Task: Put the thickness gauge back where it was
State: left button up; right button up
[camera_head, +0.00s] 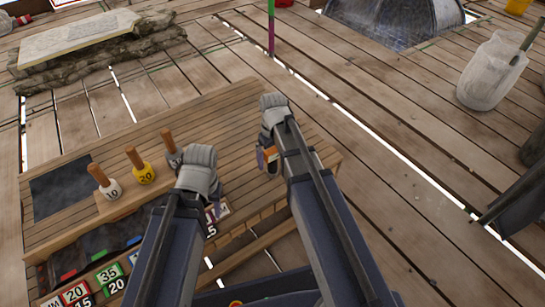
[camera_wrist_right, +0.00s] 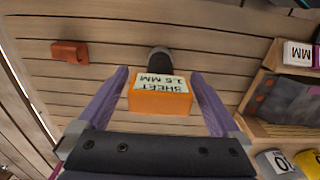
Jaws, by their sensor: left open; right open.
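An orange block (camera_wrist_right: 160,100) with a white label reading "SHEET 1.5 MM" sits between the open fingers of my right gripper (camera_wrist_right: 163,100) in the right wrist view. It looks like the thickness gauge, though I cannot be sure. The fingers are close to its sides; contact is unclear. A dark round end (camera_wrist_right: 160,60) shows just beyond it. In the head view my right gripper (camera_head: 268,160) points down over the right part of the wooden bench, with a bit of orange at its fingers. My left gripper (camera_head: 212,190) is over the bench's middle, its fingertips mostly hidden.
Wooden-handled tools, white (camera_head: 112,190), yellow (camera_head: 143,175) and grey (camera_head: 172,157), stand in a rack. A dark panel (camera_head: 60,187) lies left of them. Numbered coloured blocks (camera_head: 108,275) line the front. A brown-orange block (camera_wrist_right: 70,52) lies on the planks. The bench's far side is clear.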

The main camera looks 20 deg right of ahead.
notch_tip(320, 180, up, 11)
jog(key=p, duration=1)
jog(key=shift+f, duration=0.1)
jog(key=s+a+h, duration=0.1)
jog(key=s+a, duration=0.9)
jog(key=s, duration=0.4)
jog(key=shift+s+a, duration=0.15)
jog(key=shift+a, duration=0.05)
